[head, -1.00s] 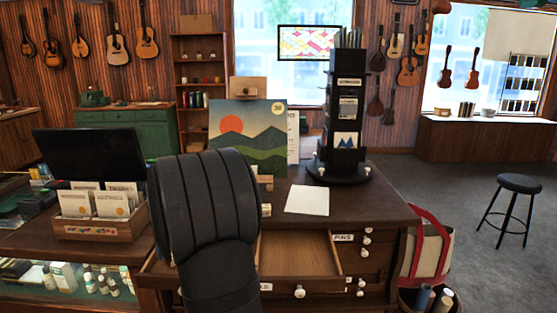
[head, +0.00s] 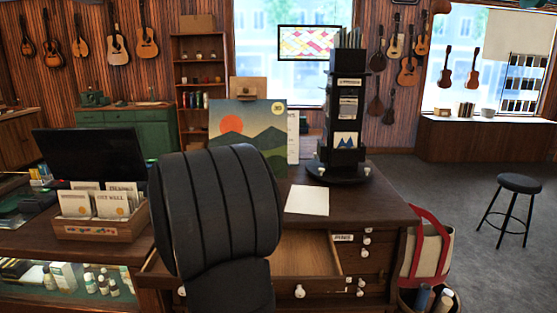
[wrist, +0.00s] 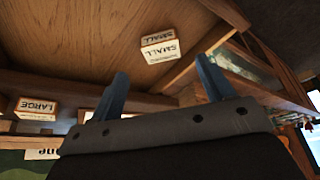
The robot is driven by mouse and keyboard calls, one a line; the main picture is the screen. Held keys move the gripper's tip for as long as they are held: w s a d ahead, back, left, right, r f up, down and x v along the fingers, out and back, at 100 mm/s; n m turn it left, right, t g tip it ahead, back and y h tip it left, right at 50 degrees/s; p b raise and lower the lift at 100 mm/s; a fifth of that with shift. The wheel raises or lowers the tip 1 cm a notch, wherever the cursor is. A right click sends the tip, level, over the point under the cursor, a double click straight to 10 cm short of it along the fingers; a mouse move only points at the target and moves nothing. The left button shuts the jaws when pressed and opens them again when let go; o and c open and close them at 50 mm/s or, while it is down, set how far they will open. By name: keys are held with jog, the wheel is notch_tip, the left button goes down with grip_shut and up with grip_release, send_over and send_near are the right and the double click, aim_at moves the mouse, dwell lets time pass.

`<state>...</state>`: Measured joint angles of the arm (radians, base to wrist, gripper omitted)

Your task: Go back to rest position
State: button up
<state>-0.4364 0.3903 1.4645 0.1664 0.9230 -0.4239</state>
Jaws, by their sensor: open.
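My gripper (wrist: 162,80) shows in the wrist view as two blue fingers spread apart, with nothing between their tips. In the head view my black arm stands in front of the counter and hides the gripper. A wooden drawer (head: 306,256) is pulled open at the counter front, partly behind my arm. In the wrist view, a small box labelled SMALL (wrist: 160,46) lies on a wooden surface beyond the fingers. A box labelled LARGE (wrist: 36,108) is at the left of that view. Neither touches the fingers.
The counter holds a black display tower (head: 343,120), a white sheet (head: 307,200) and a landscape picture (head: 262,125). A card box (head: 98,229) and dark monitor (head: 88,156) stand left. A tote bag (head: 428,252) stands right. Open floor surrounds the stool (head: 520,184).

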jog(key=x, duration=0.7)
jog(key=shift+w+a+f, duration=0.15)
jog(key=shift+f, duration=0.15)
notch_tip(320, 180, up, 4)
jog(key=shift+f, duration=0.1)
jog(key=d+r, duration=0.7)
jog(key=d, duration=0.5)
jog(key=w+d+r+m+t+h, duration=0.1)
jog(key=w+d+r+m+h, duration=0.3)
jog(key=d, duration=1.2)
jog(key=w+d+r+m+y, duration=0.15)
jog(key=w+d+m, duration=0.35)
jog(key=d, duration=1.1)
jog(key=shift+h, duration=0.45)
jog(key=w+a+f, duration=0.1)
jog(key=a, duration=0.1)
jog(key=w+a+f, duration=0.1)
jog(key=w+a, duration=0.1)
jog(key=w+a+f, duration=0.2)
jog(key=shift+a, duration=0.25)
